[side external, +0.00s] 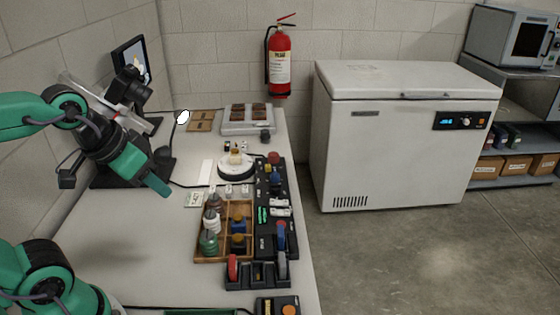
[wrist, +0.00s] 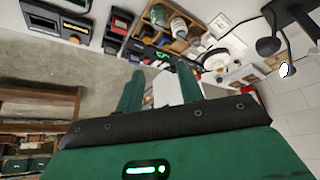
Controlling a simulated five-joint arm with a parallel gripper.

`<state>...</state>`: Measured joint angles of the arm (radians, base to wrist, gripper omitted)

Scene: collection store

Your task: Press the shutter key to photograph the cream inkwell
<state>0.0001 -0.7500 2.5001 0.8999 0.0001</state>
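The cream inkwell (side external: 236,157) stands on a round white turntable (side external: 237,171) in the middle of the table. The turntable also shows in the wrist view (wrist: 215,61), partly hidden. My gripper (side external: 160,190) is in the air left of the turntable and the wooden crate, pointing down to the right. In the wrist view its two green fingers (wrist: 158,76) are apart with nothing between them. A long black strip of controls (side external: 267,243) runs along the table's right side, with a green-lit part. I cannot tell which key is the shutter key.
A wooden crate of bottles (side external: 199,258) stands left of the control strip. A dark camera-like device (side external: 130,88) and a lamp (side external: 183,117) stand at the back left. A tray (side external: 247,128) lies at the far end.

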